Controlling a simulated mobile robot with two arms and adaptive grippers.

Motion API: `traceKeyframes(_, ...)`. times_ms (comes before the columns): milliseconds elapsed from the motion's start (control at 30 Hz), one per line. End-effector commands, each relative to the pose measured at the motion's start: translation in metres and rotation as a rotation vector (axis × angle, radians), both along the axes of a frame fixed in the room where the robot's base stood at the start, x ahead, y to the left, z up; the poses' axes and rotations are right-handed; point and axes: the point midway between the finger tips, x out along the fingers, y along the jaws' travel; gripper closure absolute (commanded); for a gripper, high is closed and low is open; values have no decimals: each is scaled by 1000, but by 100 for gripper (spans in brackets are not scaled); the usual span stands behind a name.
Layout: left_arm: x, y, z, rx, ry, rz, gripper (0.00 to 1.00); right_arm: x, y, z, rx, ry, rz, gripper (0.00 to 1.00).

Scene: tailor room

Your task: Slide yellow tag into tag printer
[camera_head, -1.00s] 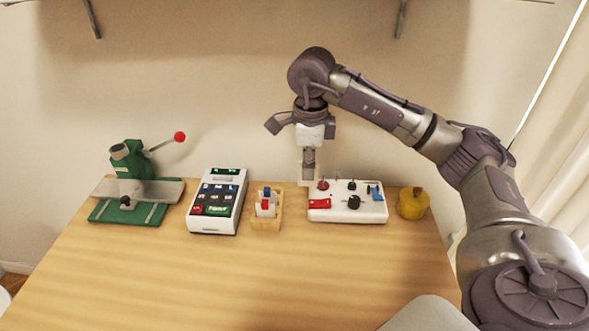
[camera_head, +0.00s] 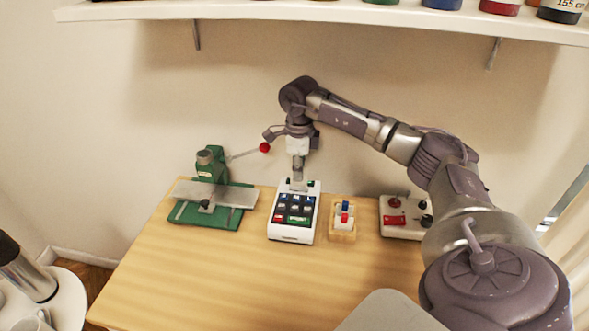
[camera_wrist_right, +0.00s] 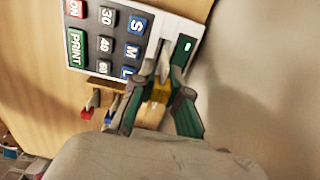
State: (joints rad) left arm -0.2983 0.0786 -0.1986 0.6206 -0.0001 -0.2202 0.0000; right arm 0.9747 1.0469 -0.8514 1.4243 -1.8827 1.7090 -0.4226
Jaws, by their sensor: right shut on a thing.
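The tag printer (camera_head: 293,226) is a white box with a dark keypad, on the table below my right gripper (camera_head: 298,178). In the right wrist view the printer (camera_wrist_right: 190,12) fills the top, with PRINT and size keys and a small green screen. My right gripper (camera_wrist_right: 163,85) is shut on the yellow tag (camera_wrist_right: 160,93), a small yellow piece between its fingers. The fingertips are at the printer's back end, by the screen; I cannot tell whether the tag touches the printer. In the head view the tag is too small to make out. My left gripper is not in view.
A green press (camera_head: 210,195) with a red-knobbed lever stands left of the printer. A wooden holder (camera_head: 342,236) with red and blue pieces stands close on its right, then a white control box (camera_head: 396,229). A shelf (camera_head: 330,18) hangs above. The table front (camera_head: 230,285) is clear.

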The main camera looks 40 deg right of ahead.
Motion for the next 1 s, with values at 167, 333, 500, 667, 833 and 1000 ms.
traceKeyframes(167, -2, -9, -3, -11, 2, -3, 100, 0, 0, -3, 0, 0, 1, 100)
traceKeyframes(333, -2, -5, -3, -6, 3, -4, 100, 0, 1, -2, 1, -1, 1, 100)
traceKeyframes(500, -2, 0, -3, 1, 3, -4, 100, 0, 1, -2, 1, -1, 1, 100)
traceKeyframes(667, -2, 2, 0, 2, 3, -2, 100, 0, 0, -1, 1, 1, 1, 100)
traceKeyframes(833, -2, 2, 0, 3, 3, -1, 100, 0, 0, -2, 1, -1, 1, 100)
traceKeyframes(1000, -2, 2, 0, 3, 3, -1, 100, 0, 0, -2, 1, -1, 1, 100)
